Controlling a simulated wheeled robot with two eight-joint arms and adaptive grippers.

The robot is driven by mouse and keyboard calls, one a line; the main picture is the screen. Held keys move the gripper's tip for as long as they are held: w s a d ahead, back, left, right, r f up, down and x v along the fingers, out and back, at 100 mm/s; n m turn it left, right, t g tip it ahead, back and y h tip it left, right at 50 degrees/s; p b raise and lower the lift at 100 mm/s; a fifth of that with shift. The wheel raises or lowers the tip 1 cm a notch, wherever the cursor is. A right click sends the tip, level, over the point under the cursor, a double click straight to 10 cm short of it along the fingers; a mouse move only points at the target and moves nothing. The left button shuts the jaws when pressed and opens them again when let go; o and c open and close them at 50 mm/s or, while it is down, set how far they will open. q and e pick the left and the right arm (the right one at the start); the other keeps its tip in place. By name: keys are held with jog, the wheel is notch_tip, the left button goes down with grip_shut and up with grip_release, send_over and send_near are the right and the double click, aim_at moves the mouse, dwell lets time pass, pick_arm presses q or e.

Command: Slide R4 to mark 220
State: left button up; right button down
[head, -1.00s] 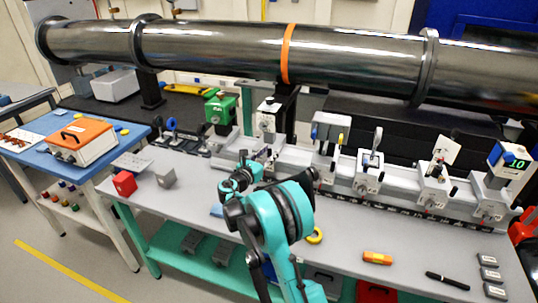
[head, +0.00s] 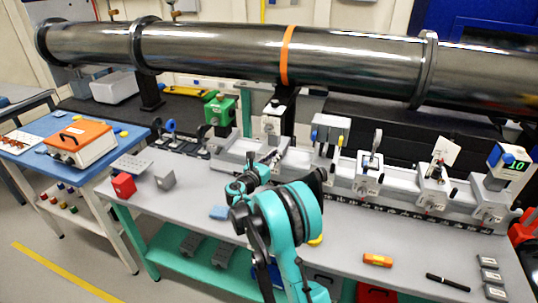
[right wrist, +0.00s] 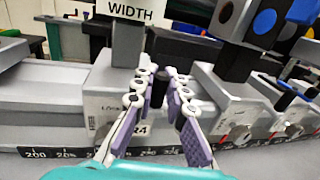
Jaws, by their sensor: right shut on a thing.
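The R4 carriage, a grey block with a partly covered label (right wrist: 97,105) and a white WIDTH sign, stands on the rail; its sign part also shows in the head view (head: 272,124). My right gripper (right wrist: 160,78) is shut on the black post (right wrist: 160,92) at the front of this carriage. In the head view my right gripper (head: 272,159) is small and partly hidden by my wrist. The scale strip (right wrist: 50,153) shows 200 and 205 to the left of the carriage; my gripper covers or blurs the marks below it. My left gripper is not in view.
A neighbouring carriage (right wrist: 215,95) stands close on the right, with a dark device with coloured discs above it. More carriages, one with a display (head: 510,163), stand farther right. The rail left of R4 is clear for a stretch. A large steel pipe (head: 220,48) runs behind.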

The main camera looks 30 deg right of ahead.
jog(key=s+d, duration=0.3)
jog(key=s, duration=0.1)
jog(key=shift+s+d, duration=0.2)
jog(key=shift+d, duration=0.2)
jog(key=c, duration=1.5)
grip_release()
jog(key=v, duration=1.2)
